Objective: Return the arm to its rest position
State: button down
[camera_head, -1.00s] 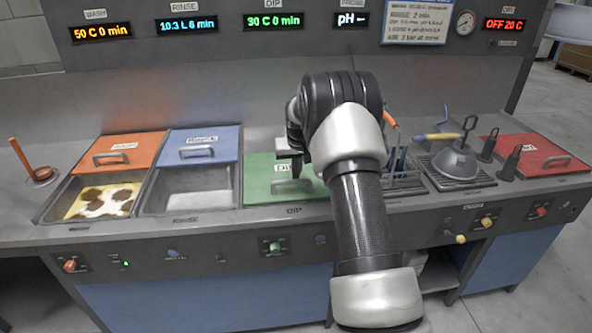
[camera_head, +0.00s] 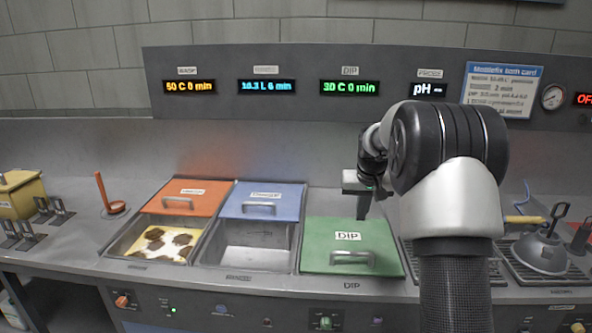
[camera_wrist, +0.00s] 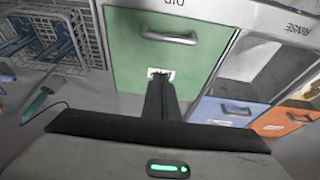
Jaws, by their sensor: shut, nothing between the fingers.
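My gripper (camera_head: 363,204) is above the back part of the green DIP lid (camera_head: 340,238) in the head view. Its dark fingers point down. In the wrist view my gripper (camera_wrist: 160,85) shows its fingers together, with nothing between them, in front of the green lid (camera_wrist: 205,58). The lid lies shut over the DIP basin, its handle toward the front edge. My arm rises at the right of the head view and hides part of the bench behind it.
An orange lid (camera_head: 184,196) and a blue lid (camera_head: 262,199) sit at the back of two partly open basins; the left holds a brown-spotted pale sheet (camera_head: 164,243). A grey hood-shaped tool (camera_head: 540,254) stands at right. A wire rack (camera_wrist: 42,38) shows in the wrist view.

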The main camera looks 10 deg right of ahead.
jog(key=s+a+r+n+p, duration=0.15)
jog(key=s+a+r, duration=0.25)
jog(key=s+r, duration=0.5)
jog(key=s+a+r+m+p, duration=0.15)
jog(key=s+a+r, duration=0.25)
jog(key=s+r, duration=0.5)
jog(key=s+a+n+p, duration=0.1)
jog(key=s+a+p, duration=0.1)
jog(key=s, duration=0.9)
jog(key=s+a+n+t+p, duration=0.1)
jog(key=s+a+p, duration=0.1)
jog(key=s, duration=0.8)
jog(key=shift+s+a+r+y, duration=0.35)
jog(key=shift+a+r+y, duration=0.05)
jog(key=shift+a, duration=0.15)
